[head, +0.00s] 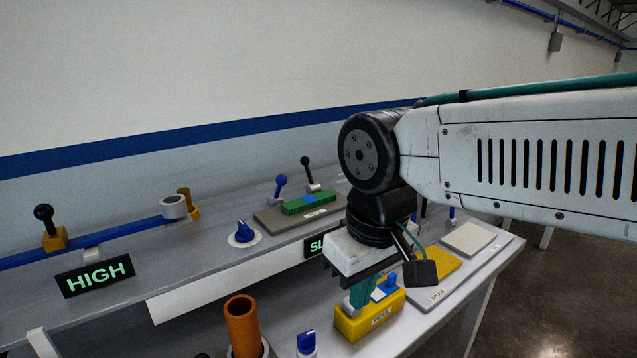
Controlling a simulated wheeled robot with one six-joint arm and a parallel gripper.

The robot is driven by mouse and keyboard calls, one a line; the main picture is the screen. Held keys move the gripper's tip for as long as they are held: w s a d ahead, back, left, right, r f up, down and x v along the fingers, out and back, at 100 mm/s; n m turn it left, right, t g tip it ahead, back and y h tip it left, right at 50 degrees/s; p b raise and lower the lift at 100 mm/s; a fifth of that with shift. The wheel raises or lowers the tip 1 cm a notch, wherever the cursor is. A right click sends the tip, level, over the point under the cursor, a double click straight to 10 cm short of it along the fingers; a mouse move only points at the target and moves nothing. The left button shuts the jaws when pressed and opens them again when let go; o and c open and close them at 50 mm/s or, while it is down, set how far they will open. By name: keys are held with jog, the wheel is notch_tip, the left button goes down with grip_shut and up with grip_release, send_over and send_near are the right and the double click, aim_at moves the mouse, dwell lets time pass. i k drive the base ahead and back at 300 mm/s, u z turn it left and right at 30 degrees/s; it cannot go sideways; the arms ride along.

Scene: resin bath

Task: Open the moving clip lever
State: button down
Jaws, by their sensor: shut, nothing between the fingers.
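A yellow block (370,322) with a small white label sits near the front edge of the bench. The label is too small to read for sure. A blue part (388,286) shows on top of the block, which may be the clip lever; I cannot tell its position. My gripper (355,302) points down at the left part of the block's top, left of the blue part. It is shut and empty. Its fingertips are at or just above the block; contact is not clear. The gripper hides part of the block's top and what lies behind it.
An orange tube (241,322) stands upright at the front, left of the block. A blue-capped piece (306,343) is between them. A yellow pad (440,264) lies on a grey plate to the right. Behind are a blue knob (242,233) and a green strip (296,208).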

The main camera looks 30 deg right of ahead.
aim_at(281, 180)
jog(key=z, duration=0.25)
jog(key=k, duration=1)
jog(key=u, duration=0.75)
jog(key=i, duration=0.95)
jog(key=z, duration=1.05)
